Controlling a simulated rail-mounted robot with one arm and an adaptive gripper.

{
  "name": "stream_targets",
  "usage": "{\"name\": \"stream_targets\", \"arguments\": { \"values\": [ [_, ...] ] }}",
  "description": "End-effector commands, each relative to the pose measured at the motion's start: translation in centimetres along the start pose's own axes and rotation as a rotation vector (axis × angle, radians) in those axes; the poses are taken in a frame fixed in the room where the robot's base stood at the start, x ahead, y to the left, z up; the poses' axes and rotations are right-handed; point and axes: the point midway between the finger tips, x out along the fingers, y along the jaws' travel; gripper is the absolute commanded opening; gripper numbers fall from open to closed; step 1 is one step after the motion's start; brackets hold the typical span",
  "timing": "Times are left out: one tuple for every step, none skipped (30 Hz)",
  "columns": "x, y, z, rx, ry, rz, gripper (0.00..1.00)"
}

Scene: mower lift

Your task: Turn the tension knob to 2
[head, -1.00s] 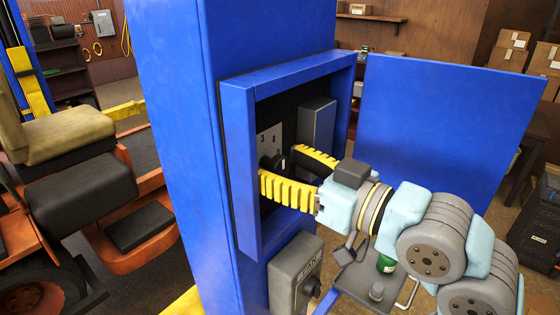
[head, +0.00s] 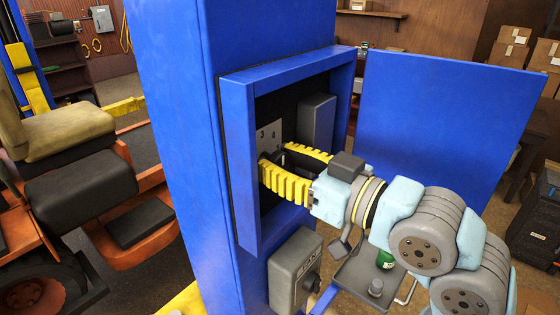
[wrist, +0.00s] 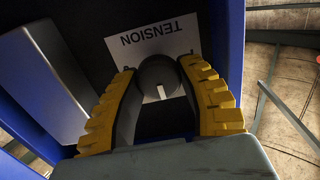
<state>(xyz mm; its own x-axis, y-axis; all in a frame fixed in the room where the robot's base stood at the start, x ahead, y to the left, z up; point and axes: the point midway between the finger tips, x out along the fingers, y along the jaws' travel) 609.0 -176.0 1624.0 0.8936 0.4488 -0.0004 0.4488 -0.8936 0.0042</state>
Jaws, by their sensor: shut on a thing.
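The dark round tension knob (wrist: 158,73) sits on a white plate (wrist: 195,38) marked TENSION, which reads upside down in the wrist view. In the wrist view my gripper (wrist: 158,68) is shut on the knob, with a finger on each side.
The blue box frame (head: 240,165) surrounds the gripper closely. A grey block (head: 316,120) is inside at the right. The blue door (head: 450,120) stands open at the right. A grey control box (head: 293,270) is below. A vehicle with a tan seat (head: 65,133) stands at left.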

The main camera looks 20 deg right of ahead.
Motion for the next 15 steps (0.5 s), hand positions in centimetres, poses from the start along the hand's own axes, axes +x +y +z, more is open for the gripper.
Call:
{"name": "stream_targets", "arguments": {
  "values": [
    [0.01,-0.01,0.13,-0.005,0.0,0.0,0.03],
    [0.01,-0.01,0.16,-0.009,0.0,0.0,0.03],
    [0.01,-0.02,0.22,-0.016,0.001,0.0,0.03],
    [0.01,-0.03,0.27,-0.023,0.001,-0.001,0.03],
    [0.01,-0.05,0.32,-0.03,0.001,-0.001,0.03],
    [0.02,-0.06,0.4,-0.043,0.001,-0.001,0.03],
    [0.02,-0.07,0.48,-0.054,0.001,-0.002,0.03],
    [0.03,-0.08,0.54,-0.066,0.0,-0.002,0.03],
    [0.03,-0.08,0.63,-0.084,0.0,-0.002,0.03],
    [0.04,-0.08,0.68,-0.1,-0.001,-0.002,0.03],
    [0.05,-0.08,0.71,-0.117,-0.001,-0.001,0.03],
    [0.05,-0.08,0.74,-0.14,-0.002,-0.001,0.03],
    [0.06,-0.09,0.77,-0.159,-0.002,-0.001,0.03],
    [0.06,-0.09,0.83,-0.177,-0.002,-0.001,0.03],
    [0.06,-0.11,0.88,-0.204,-0.002,-0.002,0.03]
  ]
}}
